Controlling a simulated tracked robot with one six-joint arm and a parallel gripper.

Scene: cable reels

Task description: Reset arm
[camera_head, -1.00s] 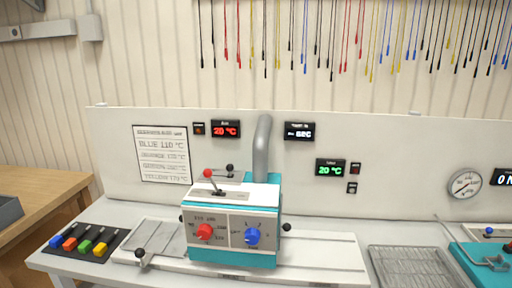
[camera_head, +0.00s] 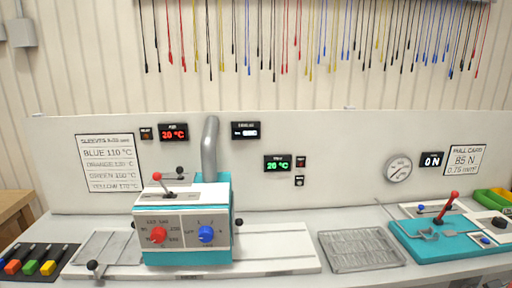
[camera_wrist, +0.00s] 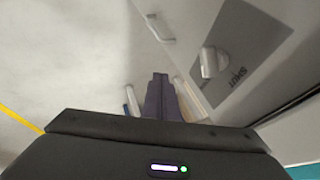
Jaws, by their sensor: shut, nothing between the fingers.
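My gripper (camera_wrist: 160,82) shows in the wrist view, its dark fingers together with nothing between them. It points past a grey cabinet front (camera_wrist: 215,25) with a handle and a dark panel reading "SHUT". Pale, blurred items lie beside the fingers; I cannot tell what they are. My arm and gripper do not show in the head view.
In the head view a bench carries a teal and white machine (camera_head: 186,225) with red and blue knobs, a wire rack (camera_head: 360,250), a teal lever tool (camera_head: 440,235) and several coloured-handled tools (camera_head: 30,262). Cables (camera_head: 310,40) hang on the wall behind.

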